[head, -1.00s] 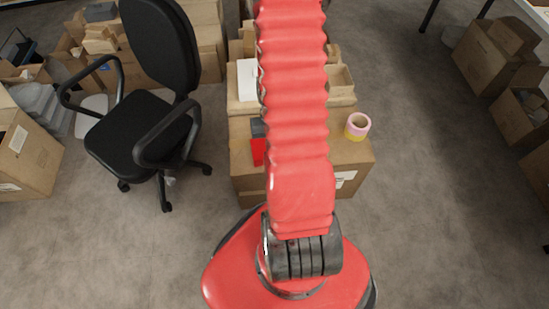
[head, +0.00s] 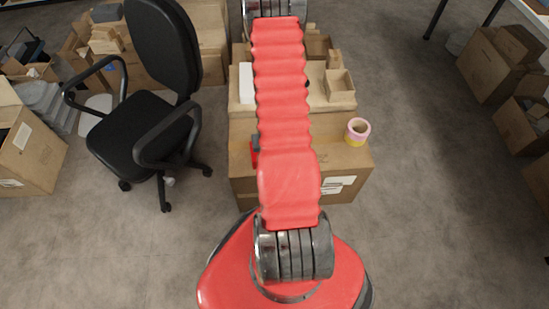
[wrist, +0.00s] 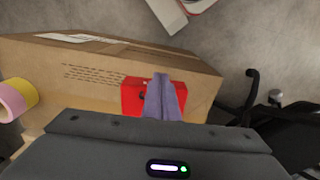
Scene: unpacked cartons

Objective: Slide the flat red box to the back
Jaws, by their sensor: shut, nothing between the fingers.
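The flat red box (head: 254,156) lies on top of a brown carton (head: 240,180). In the head view, my red arm hides most of it, leaving a strip at the arm's left edge. In the wrist view, the red box (wrist: 132,96) is near the middle, close to the carton's edge. My gripper (wrist: 163,78) is shut and empty, its purple-grey fingers in front of the box. They cover part of its right half. I cannot tell whether they touch it. In the head view, the fingertips are hidden behind the arm.
A pink and yellow tape roll (head: 357,132) stands on the carton's right side, apart from the box. Behind are a white box (head: 247,83) and a small open carton (head: 340,85). A black office chair (head: 145,125) stands left.

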